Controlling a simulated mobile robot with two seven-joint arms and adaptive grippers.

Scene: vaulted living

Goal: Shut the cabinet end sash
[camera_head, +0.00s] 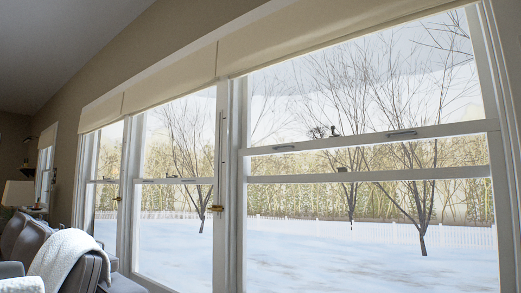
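The large right-hand sash window (370,131) has two cross rails a short gap apart. The higher rail (365,138) carries two dark pulls and a small dark catch on top. The lower rail (400,175) carries a small dark fitting (341,169). The rails do not meet, so this window stands partly open. Its sill is below the view. The narrower middle window (176,181) shows a single cross rail and looks shut. No cabinet shows, so I cannot tell which end is the cabinet end. Neither of my grippers is in view.
A dark sofa (25,248) with a white throw (68,255) stands at lower left. A lamp (18,194) is behind it. Cream blinds (300,40) hang along the window tops. A brass fitting (216,208) and a long upright bar (220,145) are on the frame between windows.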

